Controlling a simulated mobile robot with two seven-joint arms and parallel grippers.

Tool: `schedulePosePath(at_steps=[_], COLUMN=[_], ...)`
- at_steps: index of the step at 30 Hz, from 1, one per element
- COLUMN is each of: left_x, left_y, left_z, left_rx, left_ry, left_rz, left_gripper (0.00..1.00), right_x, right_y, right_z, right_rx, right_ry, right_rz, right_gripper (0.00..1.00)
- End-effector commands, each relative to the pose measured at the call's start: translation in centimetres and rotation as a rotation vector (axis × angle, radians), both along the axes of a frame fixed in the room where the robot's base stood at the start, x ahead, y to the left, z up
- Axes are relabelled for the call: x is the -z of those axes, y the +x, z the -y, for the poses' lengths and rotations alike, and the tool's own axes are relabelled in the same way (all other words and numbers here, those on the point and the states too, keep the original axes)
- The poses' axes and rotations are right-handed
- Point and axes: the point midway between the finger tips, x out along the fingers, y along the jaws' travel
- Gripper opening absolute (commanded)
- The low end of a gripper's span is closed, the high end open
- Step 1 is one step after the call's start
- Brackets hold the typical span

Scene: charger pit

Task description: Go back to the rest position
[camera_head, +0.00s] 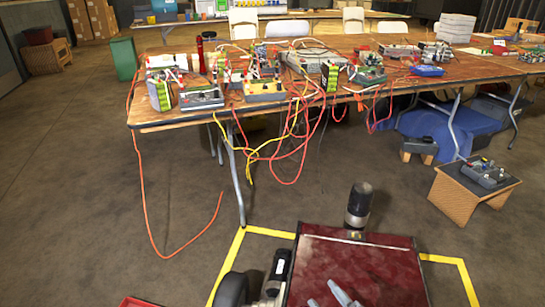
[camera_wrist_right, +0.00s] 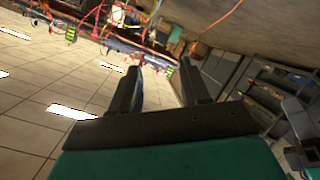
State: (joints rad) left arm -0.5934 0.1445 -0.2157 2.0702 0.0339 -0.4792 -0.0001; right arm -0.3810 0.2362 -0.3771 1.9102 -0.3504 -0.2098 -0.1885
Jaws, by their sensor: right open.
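My right gripper (camera_head: 322,292) shows at the bottom edge of the head view, its two grey fingertips apart in front of a worn dark red box top. In the right wrist view my right gripper (camera_wrist_right: 155,80) has both dark fingers spread with nothing between them. I cannot make out my left gripper in either view.
A wooden table (camera_head: 150,115) holds chargers and tangled cables, some hanging off its front edge. The red box (camera_head: 370,265) is below, inside yellow floor tape (camera_head: 270,232). A low stool (camera_head: 460,198) bears a grey device at right. The floor at left is mostly clear.

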Motion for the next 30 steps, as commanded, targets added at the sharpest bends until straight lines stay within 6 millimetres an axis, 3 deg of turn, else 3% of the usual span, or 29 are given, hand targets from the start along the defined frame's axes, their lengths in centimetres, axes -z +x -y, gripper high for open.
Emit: schedulePosePath(at_steps=[3, 7, 9, 18, 24, 30], left_x=[0.0, -0.5, -3.1, -9.5, -11.4, -11.5], left_y=[0.0, 0.0, 0.0, -0.5, -1.4, -1.6], left_z=[0.0, -0.1, -0.2, -2.0, -2.9, -3.3], left_rx=[0.001, 0.003, 0.002, -0.022, -0.034, -0.047], left_ry=[0.001, 0.004, 0.010, 0.043, 0.060, 0.062], left_rz=[0.001, 0.001, 0.000, 0.010, -0.001, -0.001], left_gripper=[0.00, 0.00, 0.00, 0.00, 0.00, 0.00], right_x=[1.8, 2.8, 0.2, -5.8, -8.1, -8.4], right_y=[-3.3, -6.9, -6.5, -7.2, -7.6, -7.8], right_z=[2.6, 4.3, 4.5, 5.9, 6.7, 6.9], right_rx=[0.197, 0.368, 0.359, 0.384, 0.396, 0.400], right_ry=[0.266, 0.512, 0.486, 0.458, 0.444, 0.441], right_rz=[-0.253, -0.481, -0.459, -0.448, -0.442, -0.439], right_gripper=[0.46, 0.46, 0.46, 0.46, 0.46, 0.46])
